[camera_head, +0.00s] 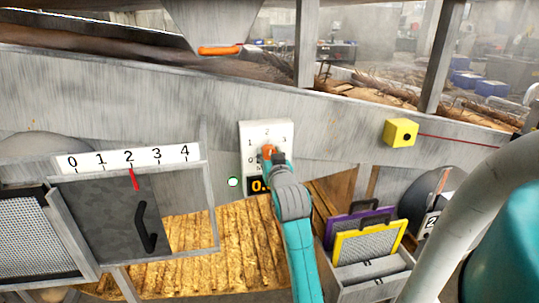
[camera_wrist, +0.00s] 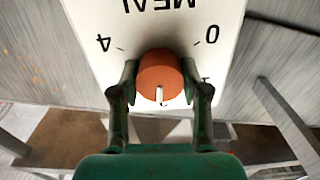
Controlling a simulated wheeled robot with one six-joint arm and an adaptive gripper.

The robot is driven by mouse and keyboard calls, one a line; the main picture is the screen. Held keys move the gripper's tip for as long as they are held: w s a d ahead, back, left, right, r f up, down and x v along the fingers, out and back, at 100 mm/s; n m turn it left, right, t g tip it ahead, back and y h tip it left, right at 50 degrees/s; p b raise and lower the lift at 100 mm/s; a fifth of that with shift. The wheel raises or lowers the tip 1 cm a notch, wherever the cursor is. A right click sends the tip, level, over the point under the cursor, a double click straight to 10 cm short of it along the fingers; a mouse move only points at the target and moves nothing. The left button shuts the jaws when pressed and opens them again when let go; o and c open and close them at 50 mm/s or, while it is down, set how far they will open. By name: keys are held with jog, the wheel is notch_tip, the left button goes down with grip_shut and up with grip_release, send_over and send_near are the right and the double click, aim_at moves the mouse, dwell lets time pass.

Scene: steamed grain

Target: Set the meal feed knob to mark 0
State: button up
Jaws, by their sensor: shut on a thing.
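The white meal feed panel (camera_head: 255,131) on the grey beam has marks 1, 2 and 3 along its top and a dark display with an orange 0 partly covered by my arm. The orange knob (camera_head: 267,150) is mostly hidden in the head view. In the wrist view the panel (camera_wrist: 120,22) appears upside down, with 4 left and 0 right. There my gripper (camera_wrist: 160,77) has a finger at each side of the round knob (camera_wrist: 160,68), shut on it. The knob's white pointer points down in that view, away from the word MEAL, roughly towards mark 2.
A slide gate (camera_head: 105,215) with a 0 to 4 scale (camera_head: 129,157) and red pointer stands left. A yellow box (camera_head: 401,133) with a red cord is at right. Framed screens (camera_head: 370,243) stand in a rack at lower right. An orange handle (camera_head: 219,51) is above.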

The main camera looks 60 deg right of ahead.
jog(key=n, duration=0.6)
jog(key=shift+f, duration=0.15)
jog(key=n, duration=0.6)
jog(key=shift+n, duration=0.4)
jog(key=n, duration=1.2)
jog(key=shift+f, duration=0.1)
jog(key=shift+n, duration=0.3)
jog(key=o, duration=1.1)
jog(key=shift+v, duration=3.75)
